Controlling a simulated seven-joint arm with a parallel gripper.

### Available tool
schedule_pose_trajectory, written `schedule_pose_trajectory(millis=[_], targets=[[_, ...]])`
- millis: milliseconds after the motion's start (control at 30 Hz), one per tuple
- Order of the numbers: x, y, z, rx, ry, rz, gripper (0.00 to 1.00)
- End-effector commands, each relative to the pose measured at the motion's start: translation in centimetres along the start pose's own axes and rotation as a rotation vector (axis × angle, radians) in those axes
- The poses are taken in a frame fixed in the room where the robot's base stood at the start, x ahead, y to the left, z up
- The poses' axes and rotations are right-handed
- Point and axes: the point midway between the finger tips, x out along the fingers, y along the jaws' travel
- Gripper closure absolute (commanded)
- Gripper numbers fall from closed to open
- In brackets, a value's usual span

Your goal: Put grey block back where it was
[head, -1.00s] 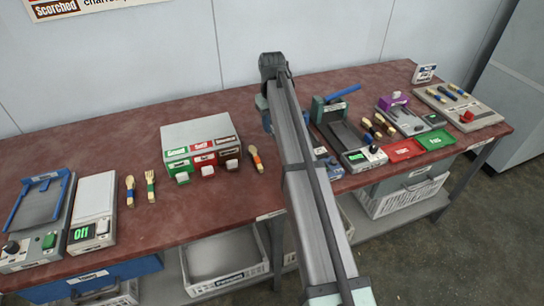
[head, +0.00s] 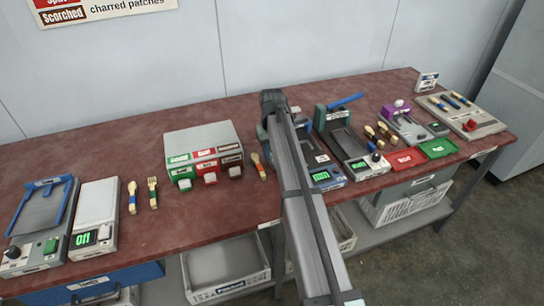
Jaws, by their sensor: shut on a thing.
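My arm reaches from the bottom edge up across the middle of the bench in the head view, and its dark end is over the back part of the bench. My gripper is hidden behind the arm, and so is whatever it may hold. I cannot make out a separate grey block. A blue machine with a lit screen (head: 322,177) stands partly hidden behind the arm. A green-framed press with a dark plate (head: 346,143) stands just right of it.
Wooden cutlery, a white scale (head: 96,205) and a blue-framed tray (head: 42,212) are farther left. Red (head: 405,159) and green (head: 438,148) trays lie right.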

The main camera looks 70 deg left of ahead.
Motion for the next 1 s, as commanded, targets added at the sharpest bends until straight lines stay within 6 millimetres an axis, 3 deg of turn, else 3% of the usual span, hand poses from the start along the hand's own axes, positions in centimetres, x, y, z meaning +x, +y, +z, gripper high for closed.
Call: schedule_pose_trajectory(millis=[200, 600, 633, 867, 1000], targets=[[2.4, 0.0, 0.0, 0.000, 0.000, 0.000, 1.00], [2.8, 0.0, 0.0, 0.000, 0.000, 0.000, 1.00], [2.7, 0.0, 0.0, 0.000, 0.000, 0.000, 0.64], [2.7, 0.0, 0.0, 0.000, 0.000, 0.000, 0.42], [2.7, 0.0, 0.0, 0.000, 0.000, 0.000, 0.41]])
